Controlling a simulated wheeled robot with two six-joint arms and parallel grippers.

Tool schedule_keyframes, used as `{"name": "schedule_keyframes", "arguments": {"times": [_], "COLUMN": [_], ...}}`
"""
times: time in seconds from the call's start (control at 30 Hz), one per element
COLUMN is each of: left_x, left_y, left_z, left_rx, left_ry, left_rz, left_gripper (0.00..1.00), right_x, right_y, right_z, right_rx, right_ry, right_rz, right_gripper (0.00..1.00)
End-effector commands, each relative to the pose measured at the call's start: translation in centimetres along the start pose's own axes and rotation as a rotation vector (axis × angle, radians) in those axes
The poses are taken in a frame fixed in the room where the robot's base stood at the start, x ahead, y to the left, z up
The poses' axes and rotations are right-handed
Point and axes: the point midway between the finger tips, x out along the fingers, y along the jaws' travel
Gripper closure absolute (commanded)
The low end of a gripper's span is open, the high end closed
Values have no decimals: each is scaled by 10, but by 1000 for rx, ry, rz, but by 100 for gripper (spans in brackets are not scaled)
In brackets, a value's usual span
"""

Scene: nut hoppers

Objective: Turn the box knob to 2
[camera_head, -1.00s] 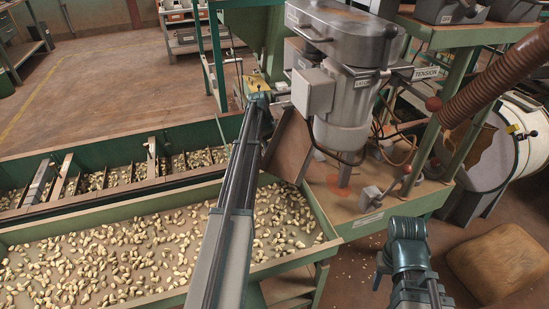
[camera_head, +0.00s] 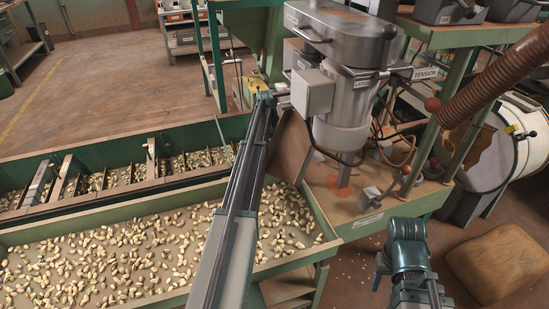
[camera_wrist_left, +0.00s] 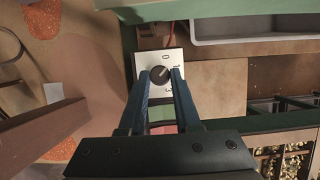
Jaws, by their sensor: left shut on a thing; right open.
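The dark round box knob (camera_wrist_left: 157,74) sits on a white dial plate (camera_wrist_left: 144,60) in the left wrist view. A light mark on the knob points up and to the right, toward the side with the small "1". A "0" and what looks like a "3" also show; the "2" is hidden or unreadable. My left gripper (camera_wrist_left: 160,78) is shut on the knob, with a finger on each side. In the head view my left gripper (camera_head: 265,97) is small and far off, beside the grey machine. My right gripper (camera_head: 408,250) is at the lower right, open and away from the knob.
A grey machine (camera_head: 342,125) labelled LATCH stands right of my left arm. A long green trough of nuts (camera_head: 35,232) lies below that arm. A ribbed hose (camera_head: 500,75), a drum (camera_head: 515,140) and a brown sack (camera_head: 498,262) are at the right.

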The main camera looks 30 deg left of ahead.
Motion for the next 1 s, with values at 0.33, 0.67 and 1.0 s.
{"name": "schedule_keyframes", "arguments": {"times": [0.33,0.67,1.0], "left_x": [0,0,-23], "left_y": [0,0,0], "left_z": [0,0,1], "left_rx": [-2,-3,-4], "left_ry": [0,0,0], "left_rz": [1,1,1], "left_gripper": [45,38,38], "right_x": [0,0,-22], "right_y": [0,0,2], "right_z": [0,0,1], "right_rx": [0,0,0], "right_ry": [0,0,0], "right_rz": [0,0,0], "right_gripper": [50,50,50]}}
